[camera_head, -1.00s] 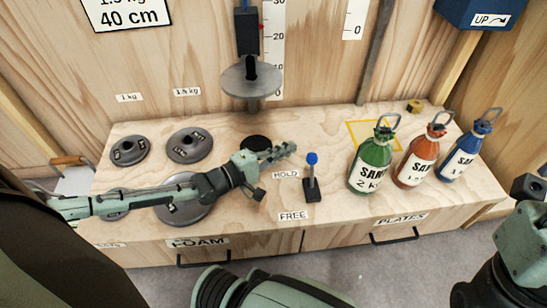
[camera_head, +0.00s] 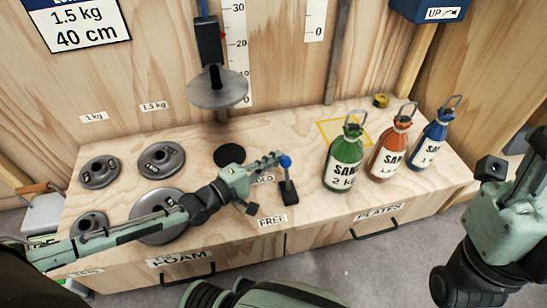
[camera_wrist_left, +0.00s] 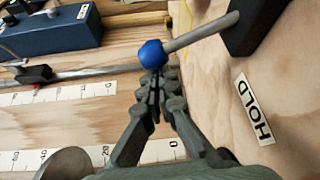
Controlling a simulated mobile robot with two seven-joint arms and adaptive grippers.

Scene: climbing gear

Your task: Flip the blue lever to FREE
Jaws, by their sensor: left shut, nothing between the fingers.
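The lever has a blue ball knob (camera_head: 286,161) on a thin rod above a dark base (camera_head: 288,194). It stands roughly upright, its base between the partly covered HOLD label (camera_head: 263,180) and the FREE label (camera_head: 271,221). My left gripper (camera_head: 274,162) is shut and empty, its fingertips right beside the knob on its left. In the left wrist view the closed fingertips (camera_wrist_left: 157,78) are just below the blue knob (camera_wrist_left: 152,53); I cannot tell whether they touch. My right arm is at the right edge; its fingers do not show.
Green (camera_head: 343,160), red (camera_head: 389,153) and blue (camera_head: 429,143) sand bottles stand right of the lever. Several grey weight plates (camera_head: 161,160) lie left, under my left arm. A disc hanger (camera_head: 217,88) hangs behind. The bench's front strip around FREE is clear.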

